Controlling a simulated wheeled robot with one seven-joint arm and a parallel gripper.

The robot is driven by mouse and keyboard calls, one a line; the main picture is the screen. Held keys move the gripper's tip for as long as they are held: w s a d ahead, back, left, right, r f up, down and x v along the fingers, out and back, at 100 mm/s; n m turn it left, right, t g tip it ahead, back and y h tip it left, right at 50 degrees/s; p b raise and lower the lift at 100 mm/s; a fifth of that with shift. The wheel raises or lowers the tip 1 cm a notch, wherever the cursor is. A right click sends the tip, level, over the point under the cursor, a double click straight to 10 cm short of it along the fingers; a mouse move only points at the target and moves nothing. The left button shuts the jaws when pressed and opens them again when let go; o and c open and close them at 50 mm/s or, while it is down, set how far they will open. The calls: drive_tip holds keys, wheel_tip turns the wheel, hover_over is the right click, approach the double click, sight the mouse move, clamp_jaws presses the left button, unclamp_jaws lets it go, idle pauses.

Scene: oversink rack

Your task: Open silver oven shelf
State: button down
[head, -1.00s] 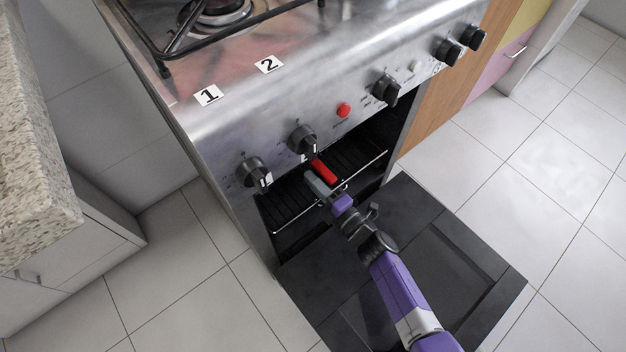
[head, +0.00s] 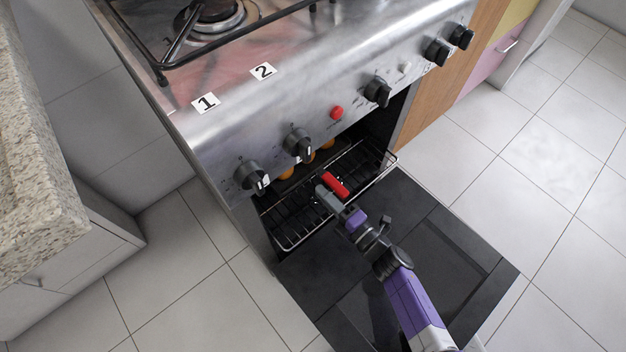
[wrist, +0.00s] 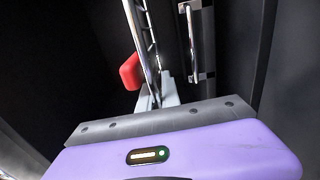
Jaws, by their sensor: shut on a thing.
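The silver oven shelf is a wire rack (head: 290,228) that sticks partly out of the oven opening, above the lowered door. Its front bar crosses my gripper (head: 326,192), which is shut on it near the middle. In the wrist view, the rack (wrist: 147,42) runs up from between the fingers of my gripper (wrist: 158,95). A red piece (head: 336,184) shows beside my gripper, and also in the wrist view (wrist: 131,72). The back of the rack lies in the dark oven and is partly hidden.
The dark oven door (head: 440,262) lies open below the rack, under my arm. Black knobs (head: 297,143) line the silver front panel (head: 225,150) just above. A stone counter (head: 35,130) stands at left. Tiled floor (head: 540,215) is clear at right.

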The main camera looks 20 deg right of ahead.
drive_tip(key=v, duration=1.3)
drive_tip(key=shift+p, duration=0.45)
drive_tip(key=c, duration=1.6)
unclamp_jaws()
drive_tip(key=shift+o, duration=0.2)
drive_tip(key=v, duration=0.7)
drive_tip(key=shift+s+p, duration=0.35)
drive_tip(key=shift+s, duration=0.05)
drive_tip(key=shift+d, duration=0.1)
